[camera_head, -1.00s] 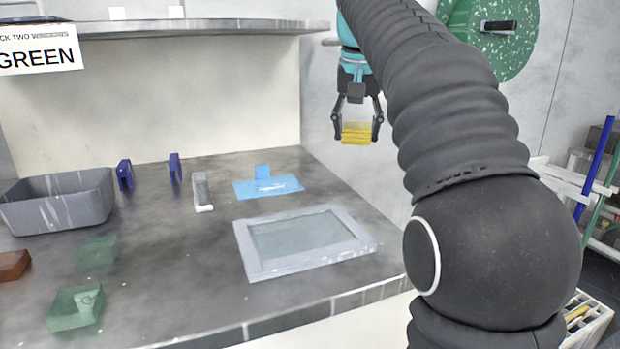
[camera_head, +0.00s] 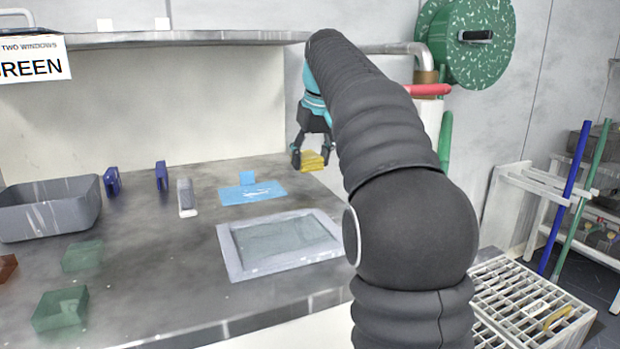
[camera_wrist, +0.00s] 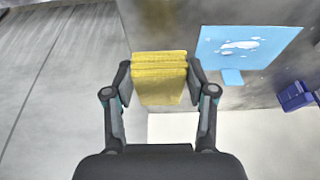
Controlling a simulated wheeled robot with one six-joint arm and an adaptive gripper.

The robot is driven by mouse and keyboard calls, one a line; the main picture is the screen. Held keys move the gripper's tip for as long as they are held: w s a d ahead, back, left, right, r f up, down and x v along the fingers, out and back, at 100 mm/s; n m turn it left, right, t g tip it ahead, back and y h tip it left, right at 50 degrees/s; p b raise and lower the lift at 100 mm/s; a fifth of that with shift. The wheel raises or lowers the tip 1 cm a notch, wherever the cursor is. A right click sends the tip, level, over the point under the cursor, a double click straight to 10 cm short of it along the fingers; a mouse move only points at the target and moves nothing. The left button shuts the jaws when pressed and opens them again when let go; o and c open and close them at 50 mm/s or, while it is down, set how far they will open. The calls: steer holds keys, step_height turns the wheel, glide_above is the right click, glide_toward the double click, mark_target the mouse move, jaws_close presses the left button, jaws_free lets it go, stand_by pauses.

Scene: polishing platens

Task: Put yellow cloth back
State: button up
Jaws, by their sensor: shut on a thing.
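My gripper (camera_head: 311,158) is shut on the folded yellow cloth (camera_head: 313,161). The cloth also shows in the wrist view (camera_wrist: 160,77), pinched between both fingers. In the head view the gripper and cloth appear near the right back edge of the grey bench (camera_head: 205,300), to the right of a flat blue mat (camera_head: 255,194). The wrist view shows the blue mat (camera_wrist: 245,44) to the right of the cloth, apart from it. The gap between the cloth and the bench is hard to judge. Part of the gripper is hidden behind my arm.
A grey bin (camera_head: 50,212), blue clips (camera_head: 113,182), a framed pane (camera_head: 280,246) and green blocks (camera_head: 62,309) stand on the bench. A white slatted crate (camera_head: 515,300) and rack (camera_head: 540,190) are at right. A green disc (camera_head: 465,40) hangs on the wall.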

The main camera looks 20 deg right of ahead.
mark_target(312, 171)
steer(key=shift+f+b, duration=0.55)
steer(key=shift+f, duration=1.75)
steer(key=shift+f, duration=0.1)
steer(key=o, duration=1.4)
steer(key=p+v, duration=0.1)
steer(key=v, duration=1.1)
